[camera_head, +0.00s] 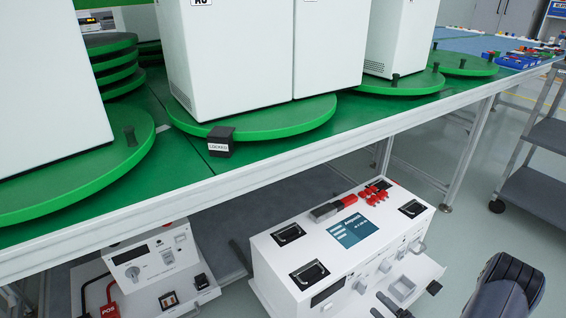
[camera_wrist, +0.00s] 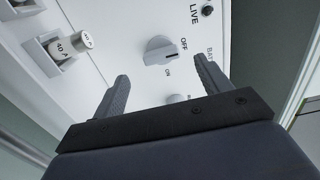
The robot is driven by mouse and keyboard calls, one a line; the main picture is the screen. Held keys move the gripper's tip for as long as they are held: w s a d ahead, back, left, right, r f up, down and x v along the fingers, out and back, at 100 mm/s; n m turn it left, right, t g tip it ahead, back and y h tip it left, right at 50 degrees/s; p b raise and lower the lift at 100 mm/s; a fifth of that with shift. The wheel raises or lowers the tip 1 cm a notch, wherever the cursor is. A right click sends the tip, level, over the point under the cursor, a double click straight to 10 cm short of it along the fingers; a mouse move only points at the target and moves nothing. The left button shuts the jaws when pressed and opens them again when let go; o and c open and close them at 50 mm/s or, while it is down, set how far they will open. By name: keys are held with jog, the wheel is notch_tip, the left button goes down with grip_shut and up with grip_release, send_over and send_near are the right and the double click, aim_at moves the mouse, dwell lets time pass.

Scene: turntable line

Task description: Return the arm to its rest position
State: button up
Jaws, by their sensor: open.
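My gripper (camera_wrist: 161,68) is open and empty in the wrist view, its two dark fingers apart in front of a white panel. A grey knob (camera_wrist: 160,50) with OFF and ON marks shows between and beyond the fingertips, apart from them as far as I can see. In the head view my dark arm shows at the lower right, low beside the white test unit (camera_head: 258,250). The gripper's tips are small and partly cut off there.
The test unit has a blue screen (camera_head: 352,231), red connectors (camera_head: 376,190) and an open drawer. A green bench with turntables (camera_head: 270,122) bearing white cabinets (camera_head: 260,50) runs above it. A grey shelf cart (camera_head: 545,175) stands right.

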aim_at(365, 290)
jog(key=b+x, duration=0.2)
jog(key=x, duration=0.5)
jog(key=shift+a+f, duration=0.1)
jog(key=shift+m, duration=0.4)
jog(key=m, duration=0.3)
jog(key=shift+r+m, duration=0.25)
jog(key=shift+m, duration=0.15)
jog(key=m+p, duration=0.1)
jog(key=m, duration=0.3)
jog(key=shift+r+m+p, duration=0.15)
jog(key=shift+m+p, duration=0.15)
jog(key=shift+p, duration=0.05)
jog(key=m+p, duration=0.1)
jog(key=m, duration=0.2)
jog(key=m+p, duration=0.2)
jog(key=m, duration=0.1)
jog(key=shift+d, duration=0.25)
jog(key=shift+w+m+p, duration=0.1)
jog(key=shift+m+p, duration=0.6)
jog(key=shift+m, duration=0.7)
